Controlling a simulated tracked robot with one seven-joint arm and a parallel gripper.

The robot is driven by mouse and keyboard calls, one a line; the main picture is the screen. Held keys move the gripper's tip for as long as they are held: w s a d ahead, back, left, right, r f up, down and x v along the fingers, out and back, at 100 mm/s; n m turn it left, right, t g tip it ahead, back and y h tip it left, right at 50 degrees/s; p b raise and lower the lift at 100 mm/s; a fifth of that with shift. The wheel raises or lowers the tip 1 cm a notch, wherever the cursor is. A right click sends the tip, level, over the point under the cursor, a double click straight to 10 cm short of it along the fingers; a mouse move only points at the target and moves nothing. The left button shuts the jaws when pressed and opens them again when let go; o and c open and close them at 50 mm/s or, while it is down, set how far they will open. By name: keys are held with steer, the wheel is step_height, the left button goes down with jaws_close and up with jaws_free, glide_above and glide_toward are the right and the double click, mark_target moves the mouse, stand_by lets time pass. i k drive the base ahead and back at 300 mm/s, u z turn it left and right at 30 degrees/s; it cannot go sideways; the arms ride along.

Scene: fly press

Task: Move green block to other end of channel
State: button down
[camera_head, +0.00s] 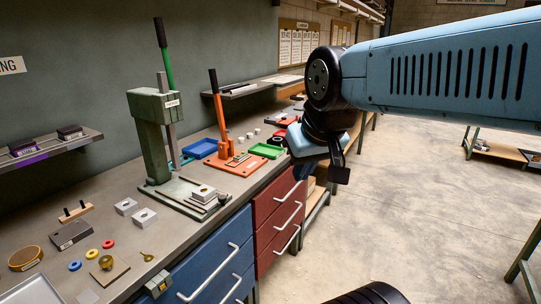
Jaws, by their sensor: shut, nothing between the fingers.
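I cannot pick out a green block or a channel for certain in this view. They may be hidden or too small to tell. My gripper (339,174) hangs from my blue arm at the right of the middle, its dark fingers pointing down.
The long bench (104,194) carries a green fly press (151,142), an orange press (222,135), a green tray (266,151) and a blue tray (200,148). Small blocks and rings lie at its near end. The concrete floor (420,210) to the right is mostly clear.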

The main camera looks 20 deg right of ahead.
mark_target(238, 158)
steer(key=z, duration=0.05)
steer(key=k, duration=0.4)
steer(key=z, duration=0.85)
steer(key=i, duration=2.2)
steer(key=u, duration=0.55)
